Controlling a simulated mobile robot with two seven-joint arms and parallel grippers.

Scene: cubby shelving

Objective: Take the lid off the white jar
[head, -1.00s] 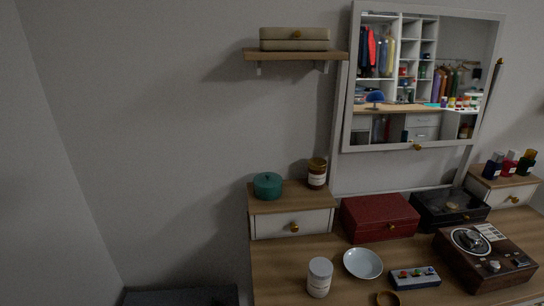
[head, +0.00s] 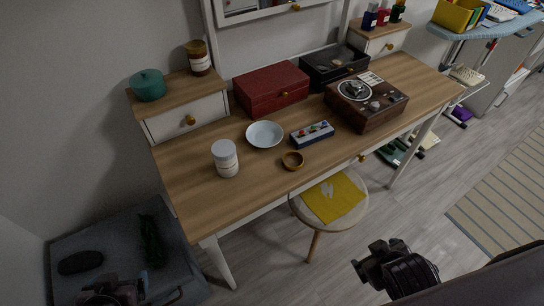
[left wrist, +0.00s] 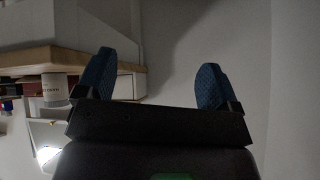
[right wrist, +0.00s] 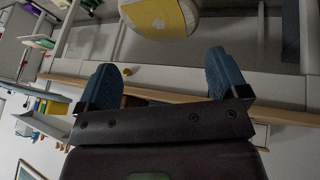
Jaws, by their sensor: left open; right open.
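The white jar (head: 225,165) stands upright near the front left of the wooden desk, with its white lid (head: 223,148) on top. The jar also shows at the left of the left wrist view (left wrist: 55,90). My left gripper (head: 112,292) is low at the bottom left of the head view, left of the desk and apart from the jar. Its blue fingers are open and empty in the left wrist view (left wrist: 155,80).
A white bowl (head: 265,134) and a small wooden bowl (head: 293,161) are right of the jar. A stool (head: 308,213) with a yellow cloth stands in front.

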